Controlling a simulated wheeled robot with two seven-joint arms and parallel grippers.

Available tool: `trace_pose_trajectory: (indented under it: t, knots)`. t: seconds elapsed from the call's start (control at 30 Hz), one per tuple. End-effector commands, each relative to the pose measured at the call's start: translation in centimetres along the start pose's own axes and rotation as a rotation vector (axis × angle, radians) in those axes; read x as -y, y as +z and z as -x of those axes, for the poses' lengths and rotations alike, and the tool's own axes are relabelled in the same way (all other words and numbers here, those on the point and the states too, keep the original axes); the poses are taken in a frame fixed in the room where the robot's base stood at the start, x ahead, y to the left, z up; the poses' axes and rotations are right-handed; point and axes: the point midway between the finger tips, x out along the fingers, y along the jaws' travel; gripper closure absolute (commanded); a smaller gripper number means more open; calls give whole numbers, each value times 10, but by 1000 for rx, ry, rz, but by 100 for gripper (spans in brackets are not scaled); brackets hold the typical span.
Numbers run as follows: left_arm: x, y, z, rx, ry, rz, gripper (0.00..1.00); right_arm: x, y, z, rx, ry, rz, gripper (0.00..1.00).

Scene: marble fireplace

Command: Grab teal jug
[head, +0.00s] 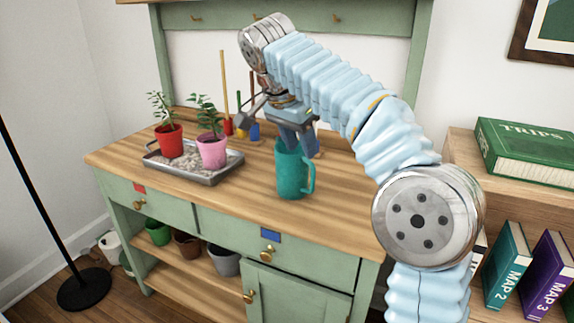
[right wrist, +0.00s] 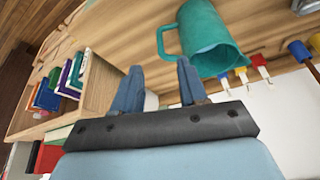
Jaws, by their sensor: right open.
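The teal jug (head: 291,178) stands upright on the wooden top of the green bench, with its handle on the right in the head view. My right gripper (head: 295,146) is open and empty, pointing down at the jug's rim; its fingers overlap the jug's upper part. In the right wrist view the jug (right wrist: 208,38) lies beyond the fingers of the gripper (right wrist: 157,68), up and to the right, with its handle above the gap between them. The jaws are not closed on it. I cannot tell whether a finger touches it. My left gripper is out of view.
A metal tray (head: 197,177) with gravel holds a red pot (head: 169,142) and a pink pot (head: 212,152) with plants, left of the jug. Small coloured tools (head: 241,130) stand behind it. Books (head: 529,150) sit on a shelf at right. The bench top right of the jug is clear.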

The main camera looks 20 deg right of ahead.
Motion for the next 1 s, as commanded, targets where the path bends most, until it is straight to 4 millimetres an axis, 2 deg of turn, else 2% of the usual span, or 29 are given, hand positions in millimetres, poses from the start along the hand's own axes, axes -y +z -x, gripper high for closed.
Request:
trace_pose_trajectory:
  t: [0.1, 0.2, 0.47, 0.7, 0.83, 1.0]
  knots:
    - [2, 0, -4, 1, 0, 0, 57, -1, 1, -29, 2, 5, 0, 58]
    - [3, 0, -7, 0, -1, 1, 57, -1, 1, -49, 2, 5, 2, 58]
    - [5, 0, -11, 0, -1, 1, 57, 0, 1, -74, 2, 2, 2, 58]
    - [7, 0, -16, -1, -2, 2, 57, 0, 1, -112, 3, 3, 3, 58]
    - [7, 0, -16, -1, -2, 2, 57, 0, 1, -122, 3, 1, 3, 58]
    - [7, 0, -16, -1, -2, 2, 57, 0, 1, -123, 3, 0, 4, 58]
